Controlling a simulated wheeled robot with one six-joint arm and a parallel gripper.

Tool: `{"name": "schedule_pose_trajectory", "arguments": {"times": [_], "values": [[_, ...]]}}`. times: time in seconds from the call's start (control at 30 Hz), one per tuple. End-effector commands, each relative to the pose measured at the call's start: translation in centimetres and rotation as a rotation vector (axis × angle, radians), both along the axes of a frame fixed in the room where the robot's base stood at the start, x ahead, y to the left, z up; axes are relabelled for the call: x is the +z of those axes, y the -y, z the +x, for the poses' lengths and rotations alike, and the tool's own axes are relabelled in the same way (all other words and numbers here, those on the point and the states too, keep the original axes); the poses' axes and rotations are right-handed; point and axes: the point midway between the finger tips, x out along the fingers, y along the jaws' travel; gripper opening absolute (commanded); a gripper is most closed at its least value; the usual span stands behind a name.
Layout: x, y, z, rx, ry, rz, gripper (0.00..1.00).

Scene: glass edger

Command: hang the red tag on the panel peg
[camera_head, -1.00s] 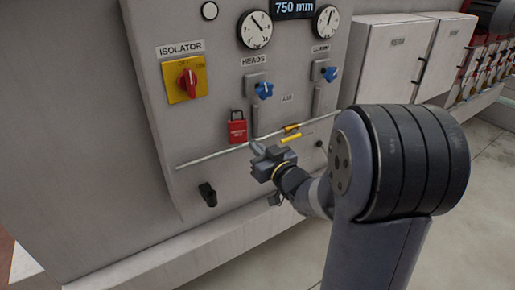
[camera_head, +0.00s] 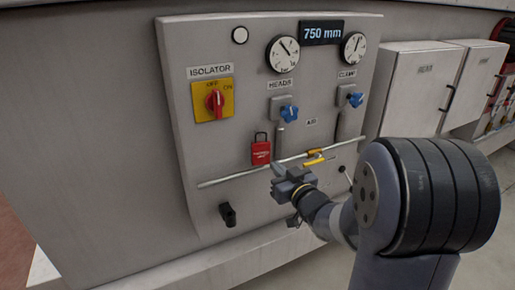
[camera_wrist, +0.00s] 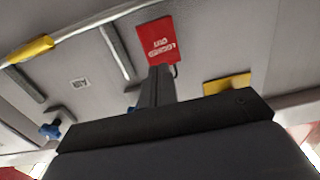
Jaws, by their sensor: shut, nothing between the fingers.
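The red tag (camera_head: 261,150) is upright against the grey panel, just above the thin rail, with its loop at the top. Whether a peg is behind the loop I cannot tell. In the wrist view the tag (camera_wrist: 157,38) appears upside down, with white lettering. My gripper (camera_head: 277,169) is just below and right of the tag in the head view. Its fingers are together with nothing between them. In the wrist view the shut fingers (camera_wrist: 157,80) overlap the tag's edge in the picture; I cannot tell whether they touch it.
The pale rail (camera_head: 225,178) crosses the panel below the tag. Yellow pieces (camera_head: 315,160) sit on it to the right. A yellow isolator plate with a red knob (camera_head: 214,101), blue valve knobs (camera_head: 289,113) and a black knob (camera_head: 227,214) stick out nearby.

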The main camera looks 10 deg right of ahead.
Motion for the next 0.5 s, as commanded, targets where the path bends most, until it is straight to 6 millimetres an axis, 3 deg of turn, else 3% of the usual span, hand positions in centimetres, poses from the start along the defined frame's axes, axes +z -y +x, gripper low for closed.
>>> {"name": "schedule_pose_trajectory", "arguments": {"times": [0.5], "values": [[0.0,-0.5,1.5,0.001,0.001,0.000,0.00]]}}
